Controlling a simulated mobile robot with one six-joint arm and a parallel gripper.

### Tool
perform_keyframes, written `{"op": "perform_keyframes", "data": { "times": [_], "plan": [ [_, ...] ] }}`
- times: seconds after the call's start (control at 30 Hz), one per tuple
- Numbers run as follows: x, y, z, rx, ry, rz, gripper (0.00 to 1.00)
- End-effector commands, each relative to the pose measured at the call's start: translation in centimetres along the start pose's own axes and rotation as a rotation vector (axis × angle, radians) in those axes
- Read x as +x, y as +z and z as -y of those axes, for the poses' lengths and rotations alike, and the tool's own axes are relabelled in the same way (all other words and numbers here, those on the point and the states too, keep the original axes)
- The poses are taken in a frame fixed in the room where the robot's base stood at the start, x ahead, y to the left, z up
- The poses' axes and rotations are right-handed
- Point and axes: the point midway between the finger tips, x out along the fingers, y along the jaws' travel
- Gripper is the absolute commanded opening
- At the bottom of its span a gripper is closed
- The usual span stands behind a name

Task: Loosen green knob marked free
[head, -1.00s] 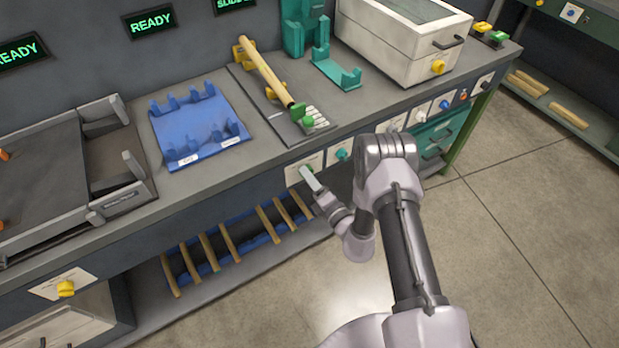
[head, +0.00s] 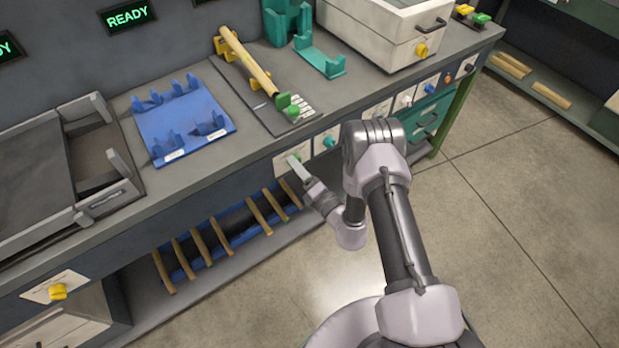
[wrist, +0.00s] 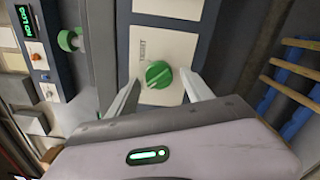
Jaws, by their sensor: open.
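In the wrist view a round green knob (wrist: 158,74) with a raised grip bar sits on a white plate. Small print stands beside it, too small to read surely. My gripper (wrist: 160,88) is open, with one finger to each side of the knob; I cannot tell whether either touches it. In the head view my gripper (head: 298,168) is at the white plate (head: 284,167) on the bench front, and the knob is mostly hidden there. Another green knob (head: 291,111) is at the near end of the wooden bar's fixture on the bench top.
A teal knob (head: 329,141) is on the panel just right of my gripper. Below is a blue rack (head: 234,222) with several wooden sticks. A blue cradle (head: 180,120) stands on the bench. The floor (head: 520,220) at right is clear.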

Motion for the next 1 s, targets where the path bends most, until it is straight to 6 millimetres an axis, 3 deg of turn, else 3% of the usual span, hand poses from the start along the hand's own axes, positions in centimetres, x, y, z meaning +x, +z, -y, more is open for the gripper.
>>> {"op": "perform_keyframes", "data": {
  "times": [0.17, 0.4, 0.53, 0.7, 1.0],
  "plan": [
    [-4.1, 0.2, -0.2, 0.004, -0.006, 0.002, 0.59],
    [-11.9, 0.3, -0.3, 0.007, -0.008, 0.007, 0.59],
    [-14.9, 0.2, -0.1, 0.004, -0.006, 0.005, 0.59],
    [-16.7, 0.1, -0.1, 0.001, -0.003, 0.002, 0.59],
    [-16.8, 0.0, 0.0, 0.000, -0.002, 0.000, 0.59]
  ]
}}
